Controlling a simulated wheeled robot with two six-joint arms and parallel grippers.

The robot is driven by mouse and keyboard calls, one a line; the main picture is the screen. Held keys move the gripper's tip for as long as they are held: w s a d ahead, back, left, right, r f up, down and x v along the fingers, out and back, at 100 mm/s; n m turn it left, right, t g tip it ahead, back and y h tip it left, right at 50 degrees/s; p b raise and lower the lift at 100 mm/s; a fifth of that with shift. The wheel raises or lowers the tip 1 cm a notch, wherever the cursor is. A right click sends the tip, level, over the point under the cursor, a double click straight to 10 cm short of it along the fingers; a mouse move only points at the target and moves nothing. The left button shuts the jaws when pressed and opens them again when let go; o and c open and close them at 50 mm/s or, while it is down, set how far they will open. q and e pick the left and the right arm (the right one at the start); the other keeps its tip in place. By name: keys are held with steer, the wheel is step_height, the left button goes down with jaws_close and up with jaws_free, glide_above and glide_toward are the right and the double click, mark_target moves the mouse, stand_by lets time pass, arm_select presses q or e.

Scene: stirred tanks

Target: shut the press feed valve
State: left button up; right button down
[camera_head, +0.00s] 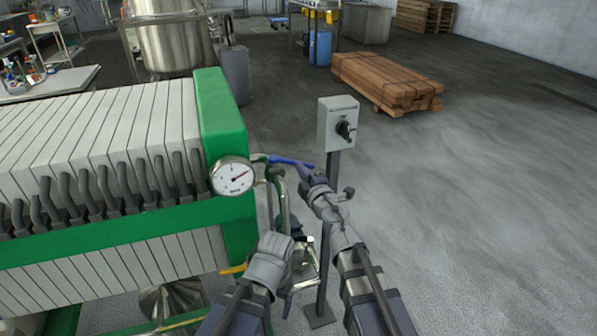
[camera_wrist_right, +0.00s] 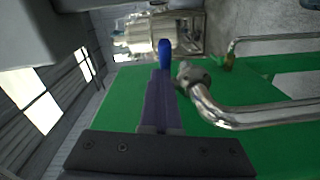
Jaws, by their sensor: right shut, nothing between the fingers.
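The green-framed filter press (camera_head: 222,110) fills the left of the head view. A valve with a blue lever (camera_head: 290,162) sits on the pipework beside the press's gauge. The lever lies roughly across, its free end towards my right gripper (camera_head: 308,175). My right gripper is shut and empty, right at the lever's end. In the right wrist view the blue lever (camera_wrist_right: 166,52) shows just beyond the fingers (camera_wrist_right: 160,95); I cannot tell whether they touch. My left gripper (camera_head: 272,252) is low by the pipes, its fingers hidden.
A round gauge (camera_head: 232,176) is on the press corner. A grey switch box (camera_head: 338,122) stands on a post just behind my right gripper. A bent metal pipe (camera_wrist_right: 235,115) runs close to the right fingers. Stacked timber (camera_head: 385,82) lies behind; the floor at right is clear.

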mark_target(309, 166)
steer(key=shift+w+d+f+n+g+y, duration=0.15)
steer(key=shift+w+d+n+g+y, duration=0.2)
steer(key=shift+w+d+y, duration=0.3)
steer(key=shift+w+d+f+n+g+y, duration=0.1)
steer(key=shift+w+d+n+g+y, duration=0.2)
steer(key=shift+w+n+y, duration=0.35)
steer(key=shift+w+d, duration=0.25)
steer(key=shift+w, duration=0.8)
